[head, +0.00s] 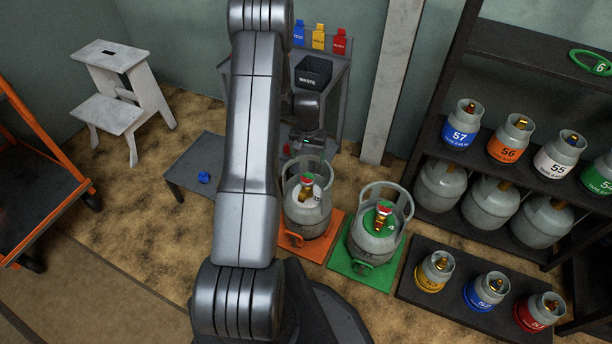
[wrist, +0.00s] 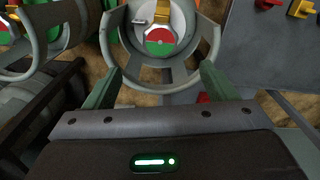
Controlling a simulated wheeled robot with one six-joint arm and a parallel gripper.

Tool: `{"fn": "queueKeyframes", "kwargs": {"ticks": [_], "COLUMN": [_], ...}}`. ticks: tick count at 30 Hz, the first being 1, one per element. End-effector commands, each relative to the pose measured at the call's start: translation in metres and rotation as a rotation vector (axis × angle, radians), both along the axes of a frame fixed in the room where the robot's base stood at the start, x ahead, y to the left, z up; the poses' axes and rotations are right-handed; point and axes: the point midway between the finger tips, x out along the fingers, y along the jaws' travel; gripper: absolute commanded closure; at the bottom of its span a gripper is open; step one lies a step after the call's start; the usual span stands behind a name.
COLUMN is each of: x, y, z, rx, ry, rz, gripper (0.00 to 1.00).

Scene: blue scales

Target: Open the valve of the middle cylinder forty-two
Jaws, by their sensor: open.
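In the head view, a grey gas cylinder (head: 308,215) with a red and green valve knob (head: 306,178) stands upright on an orange scale. Its number is not readable. A second grey cylinder (head: 376,238) stands to its right on a green scale. My gripper (wrist: 161,68) is open and empty. In the wrist view its fingers are on either side of a cylinder's open collar (wrist: 193,62), apart from the red and green valve knob (wrist: 160,41) inside. This seems to be the cylinder on orange. My arm may hide another cylinder in the head view.
A low grey table (head: 190,165) with a blue cap is at left. A bench with a black waste bin (head: 313,72) is behind. A shelf with several cylinders (head: 490,95) and a low platform (head: 450,310) are at right. A white step stool (head: 110,95) stands at back left.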

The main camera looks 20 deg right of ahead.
Motion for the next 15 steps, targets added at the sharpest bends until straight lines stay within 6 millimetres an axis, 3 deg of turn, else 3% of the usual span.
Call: {"fn": "queueKeyframes", "kwargs": {"ticks": [1, 6, 15], "x": [-0.001, -0.001, 0.0], "y": [0.001, 0.001, 0.001], "z": [-0.015, -0.053, -0.1], "rx": [0.002, 0.002, 0.0], "ry": [0.002, 0.002, 0.0], "rz": [0.0, 0.001, 0.001], "gripper": [0.21, 0.21, 0.21]}}
